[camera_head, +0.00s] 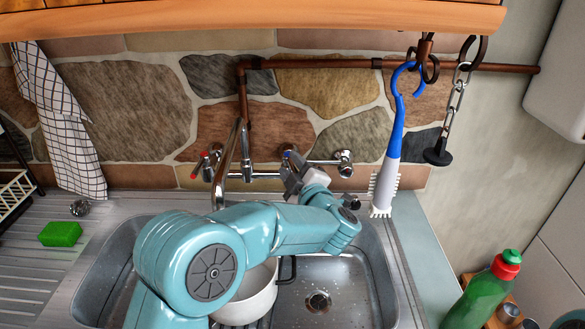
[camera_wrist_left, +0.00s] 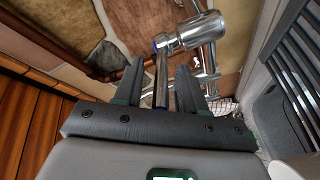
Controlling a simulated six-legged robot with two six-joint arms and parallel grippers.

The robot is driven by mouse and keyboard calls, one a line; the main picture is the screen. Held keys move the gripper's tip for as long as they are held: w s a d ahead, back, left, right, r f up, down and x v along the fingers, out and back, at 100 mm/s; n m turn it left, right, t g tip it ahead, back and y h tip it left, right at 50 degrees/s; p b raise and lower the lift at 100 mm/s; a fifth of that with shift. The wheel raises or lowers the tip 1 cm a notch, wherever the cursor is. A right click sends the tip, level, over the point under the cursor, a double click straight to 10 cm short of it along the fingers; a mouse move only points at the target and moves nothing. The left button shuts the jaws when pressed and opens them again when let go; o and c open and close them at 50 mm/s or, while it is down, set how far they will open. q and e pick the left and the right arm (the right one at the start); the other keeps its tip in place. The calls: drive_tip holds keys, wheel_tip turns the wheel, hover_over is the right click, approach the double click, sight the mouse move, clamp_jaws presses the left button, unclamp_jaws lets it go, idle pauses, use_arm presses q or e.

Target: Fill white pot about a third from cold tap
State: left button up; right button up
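The white pot (camera_head: 250,298) stands in the sink below the spout (camera_head: 226,160), partly hidden by my left arm. Its dark handle points right; its inside is mostly hidden. The wall mixer has a red-marked tap (camera_head: 199,168) on the left and a blue-marked cold tap (camera_head: 289,151) on the right. My left gripper (camera_head: 298,172) is at the cold tap. In the left wrist view my gripper's fingers (camera_wrist_left: 160,82) are apart, with chrome tap metal (camera_wrist_left: 162,65) between them and a gap on both sides. I cannot tell if they touch it. My right gripper is not in view.
A green sponge (camera_head: 60,234) lies on the drainboard at left. A blue-and-white brush (camera_head: 391,150) and a plug on a chain (camera_head: 438,152) hang at right. A green bottle (camera_head: 490,290) stands at lower right. The sink's right side, around the drain (camera_head: 318,302), is clear.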

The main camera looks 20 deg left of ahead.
use_arm(q)
drive_tip(key=shift+s+d, duration=0.1)
drive_tip(key=shift+s+d, duration=0.25)
drive_tip(key=b+v, duration=0.3)
drive_tip(key=v, duration=1.2)
drive_tip(key=shift+s+b, duration=0.2)
drive_tip(key=shift+b, duration=0.2)
idle(5.8)
